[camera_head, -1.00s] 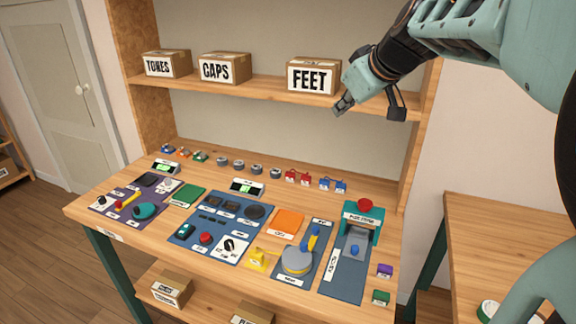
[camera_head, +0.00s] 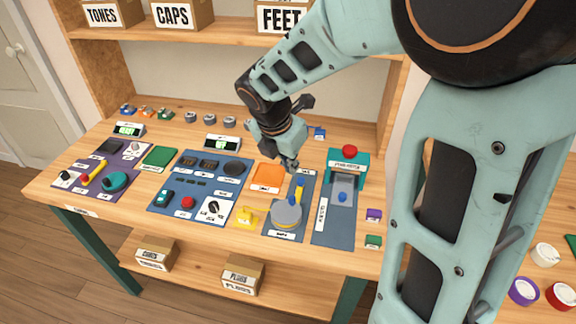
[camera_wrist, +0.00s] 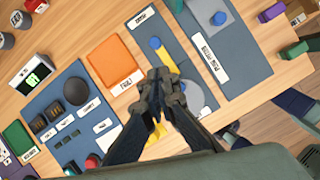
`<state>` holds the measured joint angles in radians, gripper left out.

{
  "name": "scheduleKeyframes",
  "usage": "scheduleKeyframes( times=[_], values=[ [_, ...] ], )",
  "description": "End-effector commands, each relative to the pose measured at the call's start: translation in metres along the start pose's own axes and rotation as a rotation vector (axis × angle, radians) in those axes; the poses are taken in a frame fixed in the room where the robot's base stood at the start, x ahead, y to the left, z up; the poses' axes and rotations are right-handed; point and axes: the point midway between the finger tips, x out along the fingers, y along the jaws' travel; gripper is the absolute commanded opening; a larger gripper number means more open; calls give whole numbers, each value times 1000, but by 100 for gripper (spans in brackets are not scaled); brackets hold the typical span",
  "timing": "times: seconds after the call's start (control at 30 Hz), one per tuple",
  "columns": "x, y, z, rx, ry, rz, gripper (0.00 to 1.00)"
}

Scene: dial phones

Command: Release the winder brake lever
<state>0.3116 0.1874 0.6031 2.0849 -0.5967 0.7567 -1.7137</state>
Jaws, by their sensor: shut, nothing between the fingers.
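The winder (camera_head: 286,217) is a grey round drum on a blue-grey panel at the middle right of the bench. A slim lever, blue and yellow (camera_head: 298,188), stands on the panel behind the drum. In the wrist view the lever's blue end (camera_wrist: 155,43) and yellow part (camera_wrist: 168,61) show just beyond my fingertips, and the drum (camera_wrist: 196,98) is partly hidden by them. My gripper (camera_head: 291,166) is shut and empty, pointing down above the lever's far end, seemingly apart from it. In the wrist view my gripper (camera_wrist: 161,80) overlaps a yellow part below.
An orange tray (camera_head: 268,177) lies left of the winder panel. A teal press with a red knob (camera_head: 349,150) stands to the right. A yellow piece (camera_head: 245,217) sits at the front left. The shelf with boxes (camera_head: 183,14) is behind.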

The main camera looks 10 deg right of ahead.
Motion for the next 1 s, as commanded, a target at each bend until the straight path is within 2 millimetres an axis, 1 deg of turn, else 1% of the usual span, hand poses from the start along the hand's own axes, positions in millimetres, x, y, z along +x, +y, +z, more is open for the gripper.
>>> scheduleKeyframes(
  times=[0.1,0.17,0.47,0.57,0.67,0.9,1.0],
  values=[
    [3,-1,-5,-78,-8,-6,0],
    [3,0,-6,-93,-10,-6,0],
    [3,0,-6,-95,-10,-5,0],
    [8,0,-6,-95,-10,-5,0],
    [21,0,-7,-94,-7,-6,0],
    [66,0,-7,-93,-7,-6,0],
    [82,0,-7,-94,-8,-4,0]
  ],
)
